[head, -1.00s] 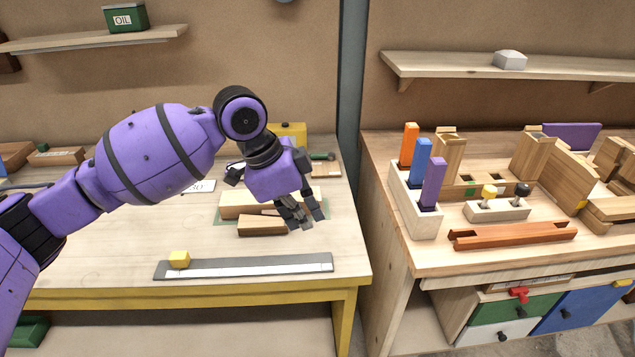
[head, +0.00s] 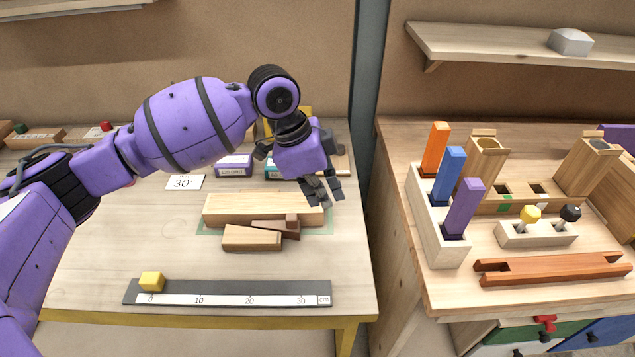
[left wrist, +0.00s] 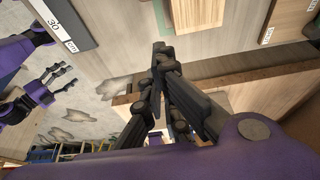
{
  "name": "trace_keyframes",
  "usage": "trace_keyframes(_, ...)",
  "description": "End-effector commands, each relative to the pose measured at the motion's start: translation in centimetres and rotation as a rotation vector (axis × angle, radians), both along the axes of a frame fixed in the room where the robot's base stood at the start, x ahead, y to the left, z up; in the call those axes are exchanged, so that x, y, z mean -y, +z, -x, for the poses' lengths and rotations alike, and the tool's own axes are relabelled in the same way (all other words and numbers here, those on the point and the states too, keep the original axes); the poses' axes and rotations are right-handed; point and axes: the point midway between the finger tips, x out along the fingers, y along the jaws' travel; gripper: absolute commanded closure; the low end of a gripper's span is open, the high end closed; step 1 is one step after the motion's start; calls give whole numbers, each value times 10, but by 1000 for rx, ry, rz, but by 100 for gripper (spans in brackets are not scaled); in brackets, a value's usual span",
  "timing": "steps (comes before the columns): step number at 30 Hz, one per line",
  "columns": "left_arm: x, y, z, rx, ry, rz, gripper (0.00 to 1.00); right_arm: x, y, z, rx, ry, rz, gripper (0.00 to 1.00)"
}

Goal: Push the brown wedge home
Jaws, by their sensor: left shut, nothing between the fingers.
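The brown wedge (head: 290,229) lies on the left bench, between a long pale wooden block (head: 262,209) behind it and a shorter pale block (head: 251,238) in front. Its right end sticks out past the shorter block, and much of it is hidden. A small brown piece shows at its top right. My left gripper (head: 322,198) is shut and empty, above and right of the wedge, apart from it in the head view. Its closed fingers (left wrist: 160,60) also show in the left wrist view.
A ruler strip (head: 230,299) with a yellow cube (head: 151,281) lies along the bench front. A 30° card (head: 185,182) and small boxes (head: 234,164) are behind. The right bench holds a rack of coloured bars (head: 437,225) and a reddish-brown channel (head: 550,269).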

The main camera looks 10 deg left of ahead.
Motion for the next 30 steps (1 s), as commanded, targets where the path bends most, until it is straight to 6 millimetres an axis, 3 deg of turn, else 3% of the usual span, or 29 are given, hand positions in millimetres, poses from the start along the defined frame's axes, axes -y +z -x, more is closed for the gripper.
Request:
trace_keyframes(7,17,-51,-4,-2,-1,0,100,-2,4,-12,22,6,-1,40)
trace_keyframes(9,-1,-45,-2,2,6,-4,100,-2,12,-19,39,7,-2,40)
trace_keyframes(15,-20,-45,4,4,3,-1,100,-2,19,-27,57,8,-3,40)
trace_keyframes(30,-30,-45,6,0,4,-1,100,0,13,-11,25,1,-1,40)
